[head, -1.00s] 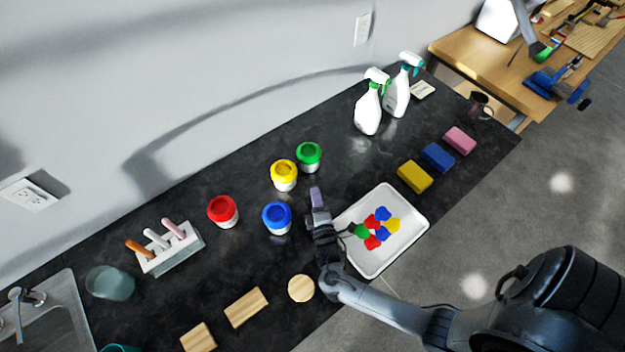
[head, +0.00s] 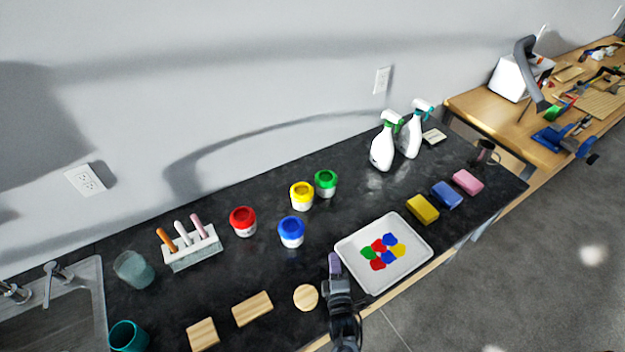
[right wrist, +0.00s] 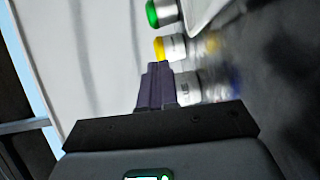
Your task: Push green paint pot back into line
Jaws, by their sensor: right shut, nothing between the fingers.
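The green paint pot (head: 326,184) stands upright on the dark counter, just right of and behind the yellow pot (head: 302,196). The red pot (head: 243,221) stands further left, and these three form a rough slanting row. The blue pot (head: 291,232) stands in front of the row. My right gripper (head: 335,262) is shut and empty at the tray's left edge, clear of the pots. In the right wrist view, its purple fingers (right wrist: 160,72) point towards the pots; the green pot (right wrist: 162,12) and yellow pot (right wrist: 170,47) show beyond. My left gripper is not seen.
A white paint tray (head: 352,262) lies right of my gripper. Wooden pieces (head: 306,297) lie to its left. Two spray bottles (head: 383,145) stand behind right, and a brush holder (head: 192,254) is at left. Open counter lies between gripper and green pot.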

